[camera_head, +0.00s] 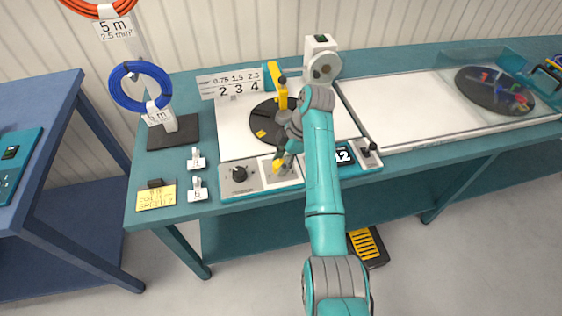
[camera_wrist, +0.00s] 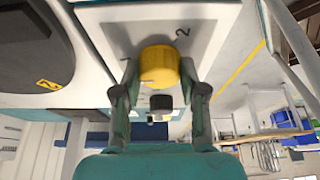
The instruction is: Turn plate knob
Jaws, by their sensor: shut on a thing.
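A yellow knob (camera_wrist: 159,66) stands on a light panel plate (camera_wrist: 205,45) with a printed "2" beside it. My gripper (camera_wrist: 160,84) has a finger on each side of the knob and is shut on it. In the head view my gripper (camera_head: 284,156) is at the front panel, with the yellow knob (camera_head: 278,164) partly hidden by it. A black round plate (camera_head: 258,128) with a yellow mark lies behind on the white worktop; my arm hides its right part. The plate (camera_wrist: 28,42) also shows at the left of the wrist view.
A black knob (camera_head: 239,174) is left of the yellow one. A blue cable coil (camera_head: 140,86) hangs on a stand at left. A yellow-and-black pedal (camera_head: 367,246) lies on the floor.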

